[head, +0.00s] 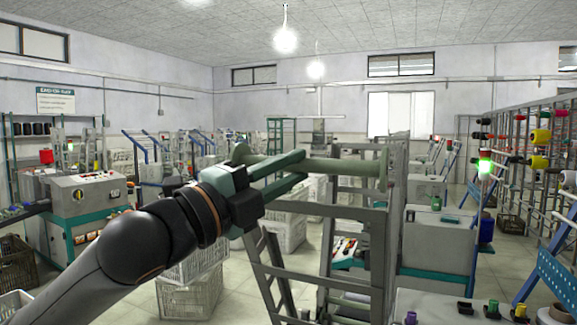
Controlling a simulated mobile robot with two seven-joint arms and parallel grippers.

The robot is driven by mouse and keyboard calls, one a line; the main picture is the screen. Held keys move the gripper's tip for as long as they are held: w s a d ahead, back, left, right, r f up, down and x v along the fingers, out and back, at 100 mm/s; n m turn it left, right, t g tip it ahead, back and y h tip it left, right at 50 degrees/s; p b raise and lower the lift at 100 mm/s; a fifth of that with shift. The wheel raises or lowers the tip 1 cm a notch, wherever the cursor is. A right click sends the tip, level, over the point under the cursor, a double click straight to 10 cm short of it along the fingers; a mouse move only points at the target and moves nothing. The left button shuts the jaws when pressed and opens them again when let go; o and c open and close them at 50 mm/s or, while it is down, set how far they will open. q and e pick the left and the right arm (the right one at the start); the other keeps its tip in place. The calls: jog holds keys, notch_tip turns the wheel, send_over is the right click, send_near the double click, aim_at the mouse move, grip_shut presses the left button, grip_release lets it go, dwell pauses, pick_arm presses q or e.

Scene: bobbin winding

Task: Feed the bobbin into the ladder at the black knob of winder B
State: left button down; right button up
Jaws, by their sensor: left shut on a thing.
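My left gripper (292,172) is shut on a grey-green bobbin (345,167), a long bar with a round flange at each end. The bobbin is held level, in mid-air, in the middle of the head view. Grey metal ladder frames (378,262) stand just beyond and below it; I cannot tell whether the bobbin touches them. At the bottom right, a light machine top carries small coloured knobs: a black knob (465,307), a purple one (410,318) and a green one (493,309). No letter marking winder B is readable. My right gripper is not in view.
A grey and teal machine (445,240) stands right of the ladder frames. A rack of coloured spools (540,137) lines the right side. White crates (190,295) stand on the floor below my arm. Another machine (85,193) is at left.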

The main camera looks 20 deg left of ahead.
pick_arm(q)
jog(key=shift+w+f+b, duration=0.3)
jog(key=shift+f, duration=0.4)
jog(key=shift+w+f+b, duration=0.35)
jog(key=shift+f, duration=0.3)
jog(key=shift+w+f+b, duration=0.3)
jog(key=shift+f, duration=0.4)
jog(key=shift+f, duration=0.1)
jog(key=shift+w+d+f+b, duration=0.1)
jog(key=shift+w+f+b, duration=0.35)
jog(key=shift+f, duration=0.45)
jog(key=shift+w+a+f+b, duration=0.1)
jog(key=shift+w+f+b, duration=0.35)
jog(key=shift+f, duration=0.4)
jog(key=shift+w+d+f+b, duration=0.1)
jog(key=shift+w+f+b, duration=0.3)
jog(key=shift+f, duration=0.5)
jog(key=shift+w+f+b, duration=0.4)
jog(key=shift+f+b, duration=0.05)
jog(key=shift+f, duration=0.45)
jog(key=shift+w+f+b, duration=0.35)
jog(key=shift+f+b, duration=0.1)
jog(key=shift+f, duration=0.5)
jog(key=shift+w+f+b, duration=0.4)
jog(key=shift+f+b, duration=0.05)
jog(key=shift+f, duration=0.45)
